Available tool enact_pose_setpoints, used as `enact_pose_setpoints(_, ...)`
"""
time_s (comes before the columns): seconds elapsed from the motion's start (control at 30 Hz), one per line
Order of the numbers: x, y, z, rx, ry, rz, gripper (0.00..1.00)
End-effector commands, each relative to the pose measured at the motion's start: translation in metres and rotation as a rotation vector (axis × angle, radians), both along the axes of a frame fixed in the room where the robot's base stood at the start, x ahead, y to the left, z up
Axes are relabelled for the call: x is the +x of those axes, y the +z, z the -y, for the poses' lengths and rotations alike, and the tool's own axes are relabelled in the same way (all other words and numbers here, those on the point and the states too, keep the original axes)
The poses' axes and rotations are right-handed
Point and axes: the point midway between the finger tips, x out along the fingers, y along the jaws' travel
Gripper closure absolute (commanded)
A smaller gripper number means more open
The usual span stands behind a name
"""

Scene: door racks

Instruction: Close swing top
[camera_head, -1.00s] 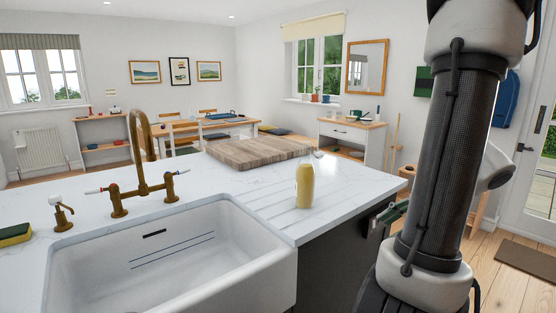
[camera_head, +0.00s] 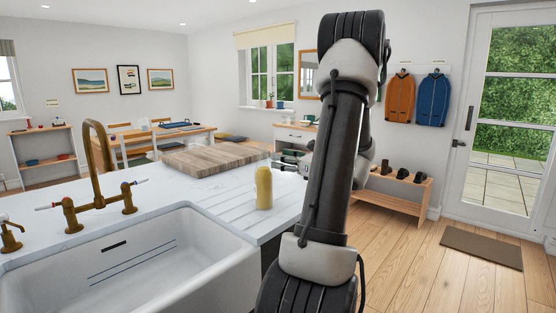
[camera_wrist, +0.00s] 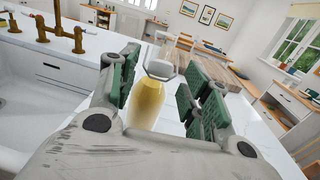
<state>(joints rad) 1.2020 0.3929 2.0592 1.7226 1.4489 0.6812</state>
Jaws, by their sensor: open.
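A bottle of yellow liquid (camera_head: 264,188) stands upright on the white counter right of the sink. In the wrist view the bottle (camera_wrist: 146,104) has a clear neck and a pale grey swing-top piece (camera_wrist: 160,69) at the neck; whether the stopper is seated cannot be made out. My gripper (camera_wrist: 162,88) is open, with green-padded fingers to the left and right of the bottle in that view. No contact is clear.
A wooden board (camera_head: 214,158) lies on the counter behind the bottle. The white sink (camera_head: 135,262) and brass tap (camera_head: 98,170) are at the left. The counter (camera_head: 225,190) around the bottle is clear. A shoe bench (camera_head: 398,190) stands right of my arm.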

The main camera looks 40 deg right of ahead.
Motion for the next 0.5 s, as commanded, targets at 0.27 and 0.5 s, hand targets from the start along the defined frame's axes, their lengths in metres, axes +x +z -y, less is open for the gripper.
enact_pose_setpoints(0.27,0.019,0.0,-0.003,-0.001,0.0,-0.001,0.52)
enact_pose_setpoints(0.5,0.019,0.0,-0.003,-0.001,0.0,-0.001,0.61)
